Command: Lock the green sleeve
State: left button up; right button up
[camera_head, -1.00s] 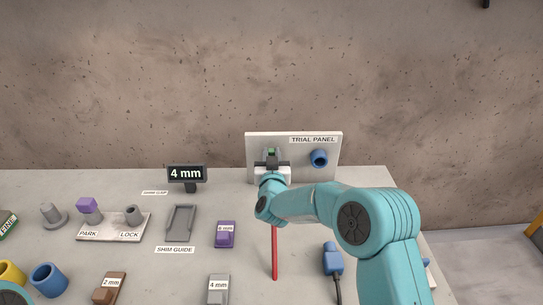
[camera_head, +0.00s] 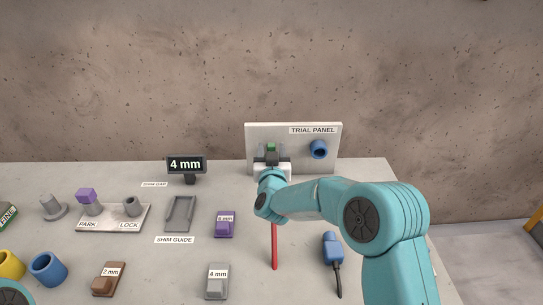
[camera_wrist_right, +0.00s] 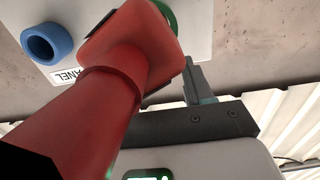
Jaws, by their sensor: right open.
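The green sleeve (camera_head: 271,147) is at the left of the white trial panel (camera_head: 285,130), mostly hidden by my right gripper (camera_head: 271,158). A green curved edge (camera_wrist_right: 168,14) also shows in the right wrist view behind a red square-headed tool. My right gripper is open close to the panel at the green part; one grey finger (camera_wrist_right: 194,78) shows beside the red head, the other is hidden. The red tool (camera_wrist_right: 110,85) fills the wrist view; its thin red handle (camera_head: 274,248) shows below my wrist in the head view. Whether the tool touches the sleeve I cannot tell. My left gripper is out of view.
A blue sleeve (camera_head: 318,149) is on the panel's right. A 4 mm display (camera_head: 187,164), shim guide (camera_head: 180,214), park/lock board (camera_head: 112,220), purple shim (camera_head: 225,224) and blue corded object (camera_head: 332,250) stand on the slab. Yellow (camera_head: 10,264) and blue (camera_head: 48,268) rings are front left.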

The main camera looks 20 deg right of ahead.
jog(key=b+v, duration=0.3)
jog(key=v, duration=1.3)
jog(key=shift+s+r, duration=0.2)
jog(key=shift+s, duration=0.1)
jog(key=shift+a, duration=0.1)
